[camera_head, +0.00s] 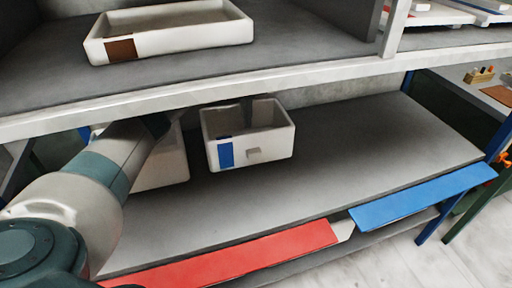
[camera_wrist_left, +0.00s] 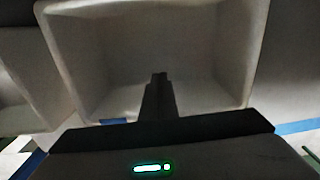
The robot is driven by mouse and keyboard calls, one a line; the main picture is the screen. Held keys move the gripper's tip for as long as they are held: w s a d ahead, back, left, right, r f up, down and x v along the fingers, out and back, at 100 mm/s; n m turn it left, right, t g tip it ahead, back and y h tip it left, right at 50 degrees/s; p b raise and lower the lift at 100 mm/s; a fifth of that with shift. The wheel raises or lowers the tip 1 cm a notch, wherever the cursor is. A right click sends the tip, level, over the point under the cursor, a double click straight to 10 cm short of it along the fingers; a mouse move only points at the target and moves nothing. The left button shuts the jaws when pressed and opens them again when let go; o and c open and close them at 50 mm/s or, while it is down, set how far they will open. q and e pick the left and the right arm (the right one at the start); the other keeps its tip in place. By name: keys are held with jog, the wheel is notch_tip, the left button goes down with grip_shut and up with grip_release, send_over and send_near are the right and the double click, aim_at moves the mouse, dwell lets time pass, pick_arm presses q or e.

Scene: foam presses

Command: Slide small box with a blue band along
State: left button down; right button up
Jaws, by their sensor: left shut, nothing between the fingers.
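The small white box with a blue band (camera_head: 270,148) stands upright on the grey lower shelf, and the blue patch is on its front left. Its open inside fills much of the left wrist view (camera_wrist_left: 215,60). My left gripper (camera_wrist_left: 159,78) is shut and empty, its dark fingers seen over the inside of the box. I cannot tell whether they touch a wall. In the head view my left arm comes in from the left, and the upper shelf hides much of the hand. My right gripper is in neither view.
Another white box (camera_head: 166,168) stands just left, partly behind my arm. The lower shelf (camera_head: 370,140) is clear to the right. Its front edge carries a red strip (camera_head: 240,255) and a blue strip (camera_head: 425,198). The upper shelf edge (camera_head: 310,78) hangs above, with a brown-marked tray (camera_head: 185,40).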

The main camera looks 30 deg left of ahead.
aim_at(251, 149)
pick_arm(q)
jog(key=shift+s+r, duration=0.1)
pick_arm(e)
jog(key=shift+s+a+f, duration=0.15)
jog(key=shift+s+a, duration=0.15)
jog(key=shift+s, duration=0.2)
